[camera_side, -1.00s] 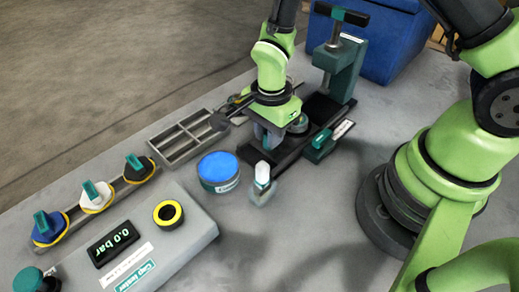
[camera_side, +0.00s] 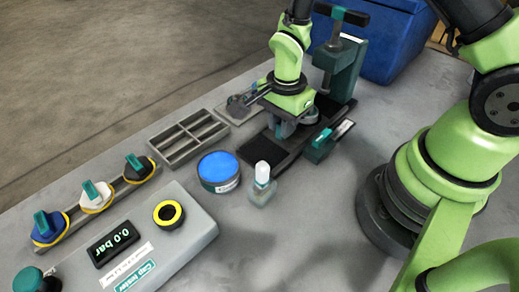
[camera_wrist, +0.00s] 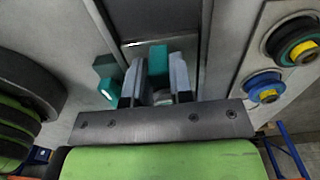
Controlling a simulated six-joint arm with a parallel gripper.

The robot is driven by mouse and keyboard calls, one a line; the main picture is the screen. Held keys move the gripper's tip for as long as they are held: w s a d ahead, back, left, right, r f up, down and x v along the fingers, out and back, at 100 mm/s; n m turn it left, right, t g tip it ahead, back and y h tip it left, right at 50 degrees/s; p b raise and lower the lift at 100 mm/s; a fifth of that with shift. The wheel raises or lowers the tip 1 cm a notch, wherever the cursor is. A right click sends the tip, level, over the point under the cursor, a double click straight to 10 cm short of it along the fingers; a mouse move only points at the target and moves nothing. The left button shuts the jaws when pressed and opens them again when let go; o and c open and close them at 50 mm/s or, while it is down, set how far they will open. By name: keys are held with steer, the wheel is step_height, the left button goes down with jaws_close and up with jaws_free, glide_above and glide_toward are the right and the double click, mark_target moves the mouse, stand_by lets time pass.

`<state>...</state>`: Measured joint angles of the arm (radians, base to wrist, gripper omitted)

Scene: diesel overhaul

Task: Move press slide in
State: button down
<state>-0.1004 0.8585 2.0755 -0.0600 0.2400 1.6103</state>
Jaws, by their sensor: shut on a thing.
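The teal press (camera_side: 345,65) stands at the back of the bench, with a dark track (camera_side: 265,150) running forward from it. My gripper (camera_side: 285,128) is low over this track, in front of the press column. In the wrist view my gripper (camera_wrist: 157,85) is shut on a teal upright piece (camera_wrist: 158,58), which looks like the press slide's handle. A round grey metal part (camera_side: 309,115) sits just behind the fingers on the track side nearer the press. My gripper and wrist hide most of the slide itself.
A blue-lidded tin (camera_side: 218,170) and a small white-capped bottle (camera_side: 262,183) stand in front of the track. A grey divided tray (camera_side: 188,137) lies to the left. A teal block (camera_side: 318,147) sits right of the track. The cap tester (camera_side: 150,240) is at front left.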

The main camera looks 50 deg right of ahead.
steer(key=shift+d, duration=1.25)
steer(key=shift+d, duration=1.7)
steer(key=c, duration=1.4)
jaws_free()
steer(key=shift+d, duration=0.2)
steer(key=shift+c, duration=0.2)
steer(key=o, duration=0.4)
steer(key=shift+a, duration=0.1)
steer(key=shift+r, duration=2.75)
steer(key=shift+r, duration=2)
